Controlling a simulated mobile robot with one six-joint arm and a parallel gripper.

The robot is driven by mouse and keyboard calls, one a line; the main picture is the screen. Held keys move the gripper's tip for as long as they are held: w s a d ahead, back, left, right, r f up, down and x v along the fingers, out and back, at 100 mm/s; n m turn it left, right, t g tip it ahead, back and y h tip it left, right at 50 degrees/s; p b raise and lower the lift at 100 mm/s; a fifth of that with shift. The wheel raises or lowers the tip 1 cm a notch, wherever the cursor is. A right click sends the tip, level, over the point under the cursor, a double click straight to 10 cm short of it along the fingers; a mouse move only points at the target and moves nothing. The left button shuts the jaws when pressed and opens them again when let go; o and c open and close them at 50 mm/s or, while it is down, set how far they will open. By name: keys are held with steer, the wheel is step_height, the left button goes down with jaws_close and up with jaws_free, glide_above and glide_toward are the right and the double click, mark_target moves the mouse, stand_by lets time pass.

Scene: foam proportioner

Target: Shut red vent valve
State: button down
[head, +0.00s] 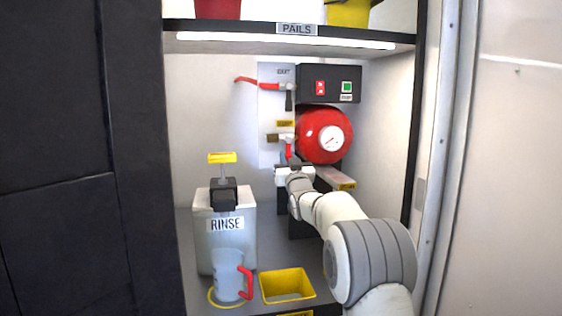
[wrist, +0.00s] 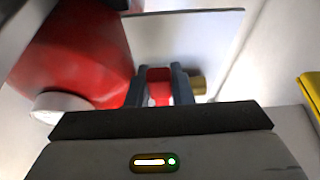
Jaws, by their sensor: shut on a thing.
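The red vent valve handle (head: 288,148) hangs down from a brass fitting (head: 274,138) on the pale back panel, left of the red round tank (head: 325,136). My gripper (head: 287,161) reaches up to the handle from below. In the wrist view the two dark fingers of my gripper (wrist: 159,88) stand on either side of the red handle (wrist: 159,75) and are shut on it. The brass fitting (wrist: 198,85) shows just right of the fingers. The lower part of the handle is partly hidden by my gripper.
A rinse container (head: 224,240) with a pump, a clear jug (head: 229,275) and a yellow tray (head: 287,286) stand at lower left. A lit shelf (head: 290,42) is overhead.

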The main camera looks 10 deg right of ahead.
steer(key=shift+d, duration=0.3)
steer(key=c, duration=1.3)
jaws_free()
steer(key=shift+s, duration=0.2)
steer(key=shift+a, duration=0.1)
steer(key=shift+s+a, duration=0.1)
steer(key=shift+a, duration=0.05)
steer(key=shift+s, duration=0.2)
steer(key=v, duration=0.7)
steer(key=shift+s+d+f+p, duration=0.1)
steer(key=shift+d+f+p, duration=0.1)
steer(key=shift+p, duration=0.2)
